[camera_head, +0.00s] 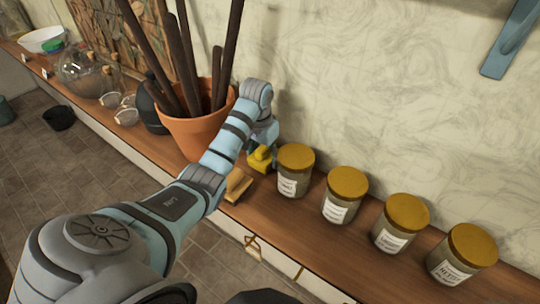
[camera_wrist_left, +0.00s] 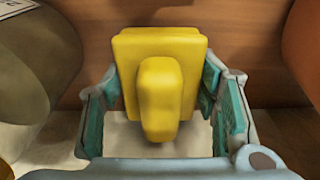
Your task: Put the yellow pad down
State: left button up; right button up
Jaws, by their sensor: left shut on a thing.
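The yellow pad (camera_head: 260,158) is at my left gripper (camera_head: 265,143), beside the first jar on the wooden shelf. In the left wrist view the yellow pad (camera_wrist_left: 160,85) has a raised grip and sits between the two teal-lined fingers of my left gripper (camera_wrist_left: 162,105), which is shut on it. The pad appears low, close to the wooden surface, but I cannot tell whether it touches it. My right gripper is not in view.
Several jars with yellow lids stand in a row to the right, the nearest jar (camera_head: 294,172) close to the gripper. A terracotta pot (camera_head: 190,136) of dark sticks stands left. A tan block (camera_head: 237,185) lies at the shelf's (camera_head: 310,232) front.

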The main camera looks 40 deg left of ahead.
pick_arm(q)
jog(key=shift+w+a+f, duration=0.1)
jog(key=shift+w+f, duration=0.15)
jog(key=shift+w, duration=0.1)
jog(key=o, duration=1.1)
jog(key=shift+f, duration=0.1)
jog(key=o, duration=0.4)
jog(key=shift+s, duration=0.1)
jog(key=shift+o, duration=0.2)
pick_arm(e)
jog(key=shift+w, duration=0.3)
pick_arm(q)
jog(key=shift+r, duration=0.2)
